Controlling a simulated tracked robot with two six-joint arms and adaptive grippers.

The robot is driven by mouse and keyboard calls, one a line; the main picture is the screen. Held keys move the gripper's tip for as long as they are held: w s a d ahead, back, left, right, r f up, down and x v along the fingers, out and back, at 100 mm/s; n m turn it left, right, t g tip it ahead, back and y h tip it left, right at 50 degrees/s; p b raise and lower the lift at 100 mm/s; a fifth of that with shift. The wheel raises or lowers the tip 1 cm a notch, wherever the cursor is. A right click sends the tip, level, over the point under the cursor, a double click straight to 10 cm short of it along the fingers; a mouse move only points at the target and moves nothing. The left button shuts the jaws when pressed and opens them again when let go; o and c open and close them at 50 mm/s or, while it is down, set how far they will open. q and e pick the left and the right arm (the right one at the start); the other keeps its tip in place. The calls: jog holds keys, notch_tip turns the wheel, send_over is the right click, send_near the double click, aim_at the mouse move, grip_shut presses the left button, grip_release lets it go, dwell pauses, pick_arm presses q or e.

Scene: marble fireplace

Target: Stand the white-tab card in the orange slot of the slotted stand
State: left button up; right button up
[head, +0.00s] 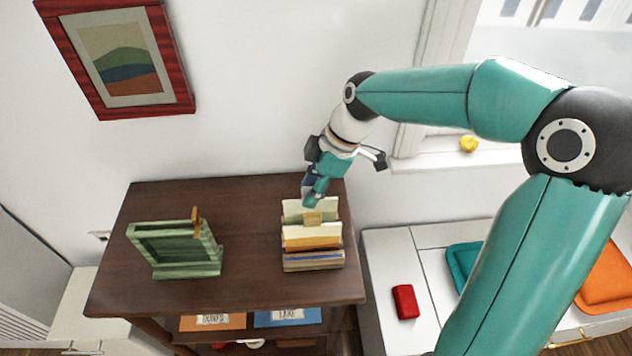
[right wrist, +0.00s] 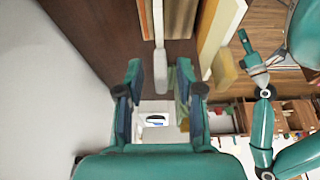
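The slotted stand (head: 312,265), a low block with coloured bands, sits at the right of the dark table. Several upright cards (head: 312,233), cream and orange-yellow, rise from it; a small tan tab shows on one. I cannot pick out the orange slot. My right gripper (head: 310,195) points down at the stand's back edge. In the right wrist view its two fingers (right wrist: 158,80) are apart, with a narrow white piece (right wrist: 159,45) showing between them; I cannot tell whether it is the white-tab card. My left gripper (right wrist: 250,55) shows small in the right wrist view, its fingers unclear.
A green frame-like holder (head: 150,262) with a small wooden piece (head: 196,222) stands on the table's left. Bare tabletop (head: 250,225) lies between it and the stand. The wall is close behind. A red block (head: 405,301) lies on the white bench at right.

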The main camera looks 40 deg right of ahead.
jog(key=v, duration=1.2)
dwell(0.3)
